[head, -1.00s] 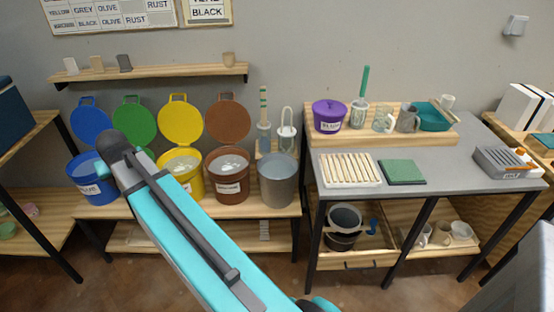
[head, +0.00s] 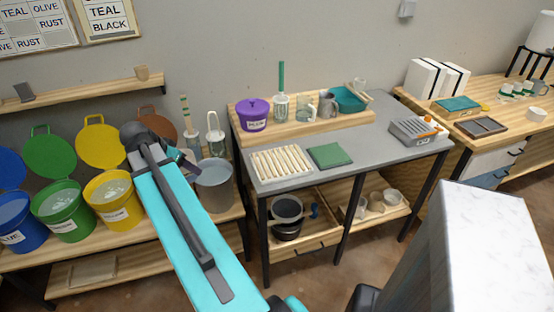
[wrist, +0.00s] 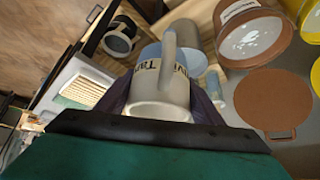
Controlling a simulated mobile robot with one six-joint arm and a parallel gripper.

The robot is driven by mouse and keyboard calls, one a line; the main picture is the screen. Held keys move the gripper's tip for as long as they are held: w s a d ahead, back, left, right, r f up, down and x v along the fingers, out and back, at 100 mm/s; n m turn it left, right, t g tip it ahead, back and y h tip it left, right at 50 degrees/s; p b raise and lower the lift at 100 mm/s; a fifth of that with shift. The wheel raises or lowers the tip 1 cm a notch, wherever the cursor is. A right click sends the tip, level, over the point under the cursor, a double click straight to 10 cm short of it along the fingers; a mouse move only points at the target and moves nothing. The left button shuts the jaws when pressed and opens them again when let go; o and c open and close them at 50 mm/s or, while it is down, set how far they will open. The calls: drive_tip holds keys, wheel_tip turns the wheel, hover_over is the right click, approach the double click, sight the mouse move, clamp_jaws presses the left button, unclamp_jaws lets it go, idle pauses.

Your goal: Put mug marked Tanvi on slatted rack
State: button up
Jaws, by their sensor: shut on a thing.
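The mug marked Tanvi (wrist: 160,80) is pale, with dark lettering partly readable as "Tan". In the wrist view its handle points up, away from my gripper. My gripper (wrist: 160,104) is shut on the mug, with a dark finger at each side. The slatted rack (head: 282,164) is a pale rack lying flat on the grey table, right of my arm in the head view. It also shows in the wrist view (wrist: 82,92), left of the mug and apart from it. In the head view my arm mostly hides the gripper, and I cannot make out the mug.
A green mat (head: 330,156) lies right of the rack. Behind it, a raised wooden shelf (head: 300,123) bears a purple-lidded pot (head: 252,115), mugs and a teal basin (head: 347,99). A grey bucket (head: 214,185) stands left of the table.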

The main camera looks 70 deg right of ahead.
drive_tip(key=s+d+m+g, duration=0.1)
drive_tip(key=s+d+m, duration=0.2)
drive_tip(key=s, duration=0.3)
drive_tip(key=s+d+r+m+g+y+p, duration=0.1)
drive_tip(key=s+d+m, duration=0.2)
drive_tip(key=s, duration=0.3)
drive_tip(key=s+d+r+m+g+y, duration=0.1)
drive_tip(key=s+d+m+g, duration=0.1)
drive_tip(key=s, duration=0.4)
drive_tip(key=shift+s+d+m, duration=0.4)
drive_tip(key=shift+d+m, duration=0.1)
drive_tip(key=shift+d, duration=0.2)
drive_tip(key=p, duration=0.5)
hover_over(281, 160)
drive_tip(key=shift+w+f, duration=0.1)
drive_tip(key=shift+f, duration=0.6)
drive_tip(key=shift+d+f, duration=0.1)
drive_tip(key=shift+d, duration=0.05)
drive_tip(key=shift+f, duration=0.1)
drive_tip(key=shift+f+p, duration=0.75)
drive_tip(key=shift+f, duration=0.85)
drive_tip(key=shift+f, duration=0.2)
drive_tip(key=o, duration=1.4)
